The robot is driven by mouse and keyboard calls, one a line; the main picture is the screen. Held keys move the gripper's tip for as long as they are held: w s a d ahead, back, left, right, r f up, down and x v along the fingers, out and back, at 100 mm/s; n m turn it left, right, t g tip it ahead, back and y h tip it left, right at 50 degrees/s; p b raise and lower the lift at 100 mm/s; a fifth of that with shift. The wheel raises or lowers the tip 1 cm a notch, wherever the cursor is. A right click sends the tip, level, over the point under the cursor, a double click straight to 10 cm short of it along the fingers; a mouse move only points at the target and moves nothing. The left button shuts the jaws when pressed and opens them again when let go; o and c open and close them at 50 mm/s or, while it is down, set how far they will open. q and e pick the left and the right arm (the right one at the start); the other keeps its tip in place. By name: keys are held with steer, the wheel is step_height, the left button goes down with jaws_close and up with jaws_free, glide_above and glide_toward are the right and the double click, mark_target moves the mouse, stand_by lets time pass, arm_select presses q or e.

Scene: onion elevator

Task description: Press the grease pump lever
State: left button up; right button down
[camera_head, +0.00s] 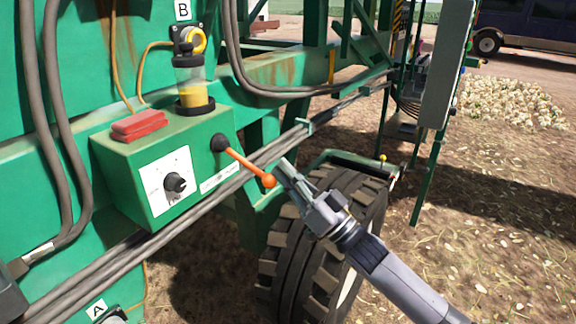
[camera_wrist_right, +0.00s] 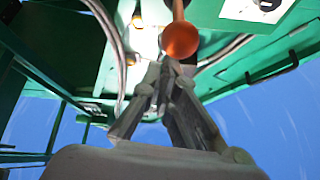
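The grease pump lever (camera_head: 247,166) is an orange rod with a round knob, sticking out to the lower right from a black pivot on the green pump box (camera_head: 127,176). The knob also shows in the right wrist view (camera_wrist_right: 180,40), just beyond the fingertips. My right gripper (camera_head: 284,164) is just right of the knob in the head view, its fingers pointing up and left. In the wrist view its fingertips (camera_wrist_right: 168,66) come together with nothing between them. I cannot tell whether they touch the knob. My left gripper is not in view.
A clear reservoir with yellow grease (camera_head: 193,92) and a red block (camera_head: 139,124) sit on the box. Dark hoses (camera_head: 150,248) run below the lever. A large tire (camera_head: 300,255) stands under my right gripper. Open ground lies to the right.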

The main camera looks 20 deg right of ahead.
arm_select(q)
steer(key=b, duration=0.1)
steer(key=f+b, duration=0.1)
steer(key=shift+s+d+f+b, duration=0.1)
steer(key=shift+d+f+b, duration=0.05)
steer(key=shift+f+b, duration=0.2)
arm_select(e)
steer(key=v, duration=0.9)
steer(key=shift+s+d, duration=0.3)
steer(key=shift+d, duration=0.1)
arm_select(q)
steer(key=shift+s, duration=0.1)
arm_select(e)
steer(key=shift+r, duration=0.1)
